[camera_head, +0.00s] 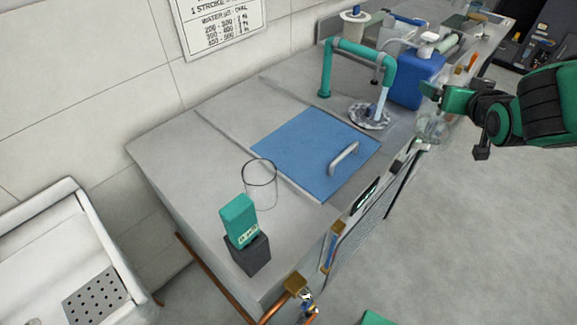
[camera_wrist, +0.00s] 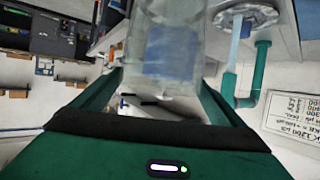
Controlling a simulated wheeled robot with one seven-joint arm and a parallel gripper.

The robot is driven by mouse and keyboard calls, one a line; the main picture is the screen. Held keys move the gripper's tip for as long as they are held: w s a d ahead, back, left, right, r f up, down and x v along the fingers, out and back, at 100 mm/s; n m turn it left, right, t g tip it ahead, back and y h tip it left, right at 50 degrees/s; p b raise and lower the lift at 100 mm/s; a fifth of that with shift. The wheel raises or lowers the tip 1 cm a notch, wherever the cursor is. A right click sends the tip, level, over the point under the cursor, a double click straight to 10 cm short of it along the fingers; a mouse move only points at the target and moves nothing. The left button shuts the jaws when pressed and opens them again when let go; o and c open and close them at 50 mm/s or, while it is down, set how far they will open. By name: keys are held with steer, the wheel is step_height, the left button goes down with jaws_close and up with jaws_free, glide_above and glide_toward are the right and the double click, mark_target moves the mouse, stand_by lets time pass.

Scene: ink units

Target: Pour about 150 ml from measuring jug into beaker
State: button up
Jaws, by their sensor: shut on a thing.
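My gripper (camera_head: 440,103) is at the right of the head view, by the counter's front edge. It is shut on a clear vessel, which I take to be the measuring jug (camera_head: 430,130). In the wrist view the jug (camera_wrist: 165,50) stands out between the fingers (camera_wrist: 158,97). A blue patch shows in or through its clear wall; I cannot tell how much liquid it holds. The clear beaker (camera_head: 261,187) stands upright on the counter, left of the blue panel, well apart from my gripper. I cannot make out any liquid in it.
A teal tap (camera_head: 345,46) runs a pale stream over a round drain (camera_head: 370,117). A blue container (camera_head: 408,85) stands behind my gripper. A blue panel with a handle (camera_head: 318,148) lies between jug and beaker. A teal box on a dark block (camera_head: 240,222) stands near the beaker.

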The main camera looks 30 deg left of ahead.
steer(key=s+a+r+n+g+y, duration=0.2)
steer(key=s+a+n+g+y, duration=0.25)
steer(key=s+a, duration=0.35)
steer(key=s+a+r+n+g+y, duration=0.25)
steer(key=s+a+n+y, duration=0.2)
steer(key=s, duration=0.55)
steer(key=s+a+n+g, duration=0.3)
steer(key=s+n+g, duration=0.45)
steer(key=s, duration=0.85)
steer(key=shift+g, duration=0.25)
steer(key=d+f, duration=0.3)
steer(key=f, duration=0.1)
steer(key=shift+s, duration=0.3)
steer(key=shift+d, duration=0.1)
